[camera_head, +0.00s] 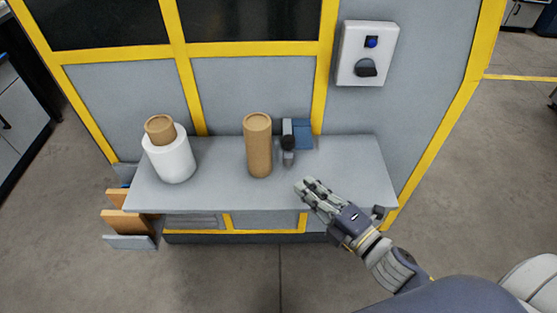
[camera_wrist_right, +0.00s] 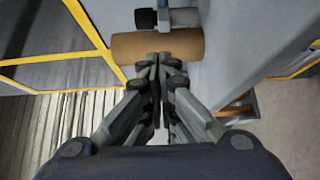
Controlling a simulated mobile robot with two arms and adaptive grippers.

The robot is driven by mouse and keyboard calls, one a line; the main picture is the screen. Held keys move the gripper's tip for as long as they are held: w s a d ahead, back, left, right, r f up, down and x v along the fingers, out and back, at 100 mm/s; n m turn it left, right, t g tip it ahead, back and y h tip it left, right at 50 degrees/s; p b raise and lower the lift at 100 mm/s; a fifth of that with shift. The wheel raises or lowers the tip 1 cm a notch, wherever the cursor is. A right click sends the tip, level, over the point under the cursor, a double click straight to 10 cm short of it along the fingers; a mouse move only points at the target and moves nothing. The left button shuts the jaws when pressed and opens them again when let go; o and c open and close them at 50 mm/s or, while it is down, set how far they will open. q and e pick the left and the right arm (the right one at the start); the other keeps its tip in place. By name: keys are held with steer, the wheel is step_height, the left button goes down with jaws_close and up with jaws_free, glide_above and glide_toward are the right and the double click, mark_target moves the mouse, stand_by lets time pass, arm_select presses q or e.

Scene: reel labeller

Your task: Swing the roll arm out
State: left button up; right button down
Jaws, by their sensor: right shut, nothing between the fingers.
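My right gripper (camera_head: 308,185) is shut and empty. It is over the front right part of the grey shelf, its tips pointing left and apart from the brown cardboard tube (camera_head: 258,145) in the head view. In the right wrist view the gripper (camera_wrist_right: 158,60) points at the tube (camera_wrist_right: 195,46), which lies across the picture just beyond the tips. What looks like the roll arm, a grey bar with a black knob (camera_head: 287,143), is just right of the tube, beside a blue block (camera_head: 303,134). The bar (camera_wrist_right: 182,17) shows behind the tube in the wrist view. My left gripper is out of view.
A white roll on a cardboard core (camera_head: 170,160) stands at the left of the grey shelf (camera_head: 215,180). A white control box (camera_head: 366,54) with a dark knob is on the wall panel at upper right. Yellow frame bars back the shelf. Its right end looks clear.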

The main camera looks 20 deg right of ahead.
mark_target(270, 154)
steer(key=shift+w, duration=0.2)
steer(key=shift+w+a, duration=0.2)
steer(key=shift+w, duration=0.1)
steer(key=p+x, duration=0.1)
steer(key=x, duration=0.2)
steer(key=shift+w+r, duration=0.15)
steer(key=shift+w, duration=0.15)
steer(key=p+x, duration=0.1)
steer(key=x, duration=0.3)
steer(key=shift+w+a, duration=0.2)
steer(key=shift+w, duration=0.1)
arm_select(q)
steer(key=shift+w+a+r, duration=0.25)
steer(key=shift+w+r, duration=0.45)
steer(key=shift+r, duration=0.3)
arm_select(e)
steer(key=shift+w+a+f, duration=0.2)
steer(key=shift+w, duration=0.25)
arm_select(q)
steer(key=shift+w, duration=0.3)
arm_select(e)
steer(key=shift+s+d, duration=0.1)
